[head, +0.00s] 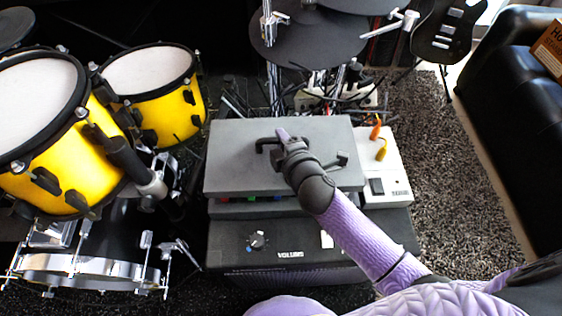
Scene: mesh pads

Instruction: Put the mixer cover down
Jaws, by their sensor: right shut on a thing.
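The mixer cover (232,157) is a flat grey lid with a black handle on top, in the middle of the head view. My right gripper (281,138) is shut on its handle, with the lilac arm reaching in from the lower right. The mixer (250,198) lies under the cover, and only a strip of it with coloured parts shows below the cover's front edge. Whether the cover touches the mixer cannot be told from this view. My left gripper is out of view.
A black amplifier box (300,250) marked "VOLUME" is below and in front. A white device (388,165) with cables stands close on the right. Yellow drums (150,90) crowd the left, cymbal pads (310,38) the back. A black sofa (520,110) is at the right.

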